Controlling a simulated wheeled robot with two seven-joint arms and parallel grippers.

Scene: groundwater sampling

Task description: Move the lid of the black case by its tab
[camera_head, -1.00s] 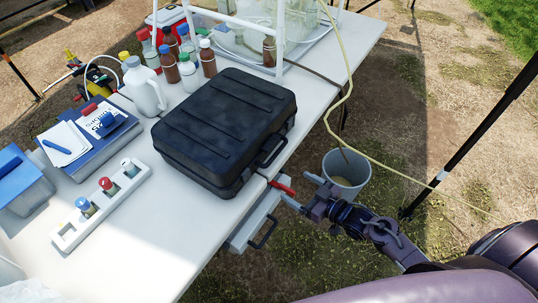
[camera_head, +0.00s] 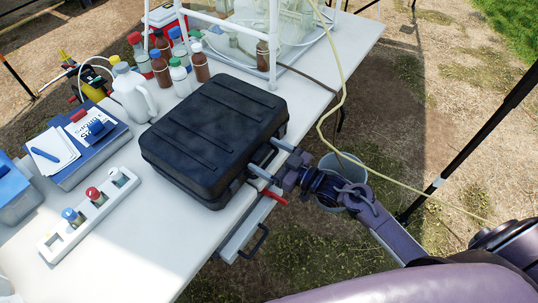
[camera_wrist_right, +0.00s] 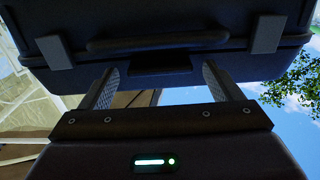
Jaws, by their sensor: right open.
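The black case (camera_head: 214,132) lies shut on the white table, its lid ridged on top. Its front side, with a handle (camera_wrist_right: 158,42), two latches (camera_wrist_right: 265,33) and a dark tab (camera_wrist_right: 160,62) below the handle, fills the top of the right wrist view. My right gripper (camera_head: 265,160) is open at the case's front edge. In the right wrist view its two fingers (camera_wrist_right: 160,85) stand apart, either side of the tab, with nothing gripped between them. I cannot tell whether they touch the case. My left gripper is not in view.
A white table (camera_head: 130,235) carries a vial rack (camera_head: 88,212), a blue clipboard box (camera_head: 85,145), a white jug (camera_head: 133,95) and several bottles (camera_head: 200,62). A bucket (camera_head: 345,165) with a yellow hose stands beyond my right wrist. A drawer with a red clip hangs under the table edge.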

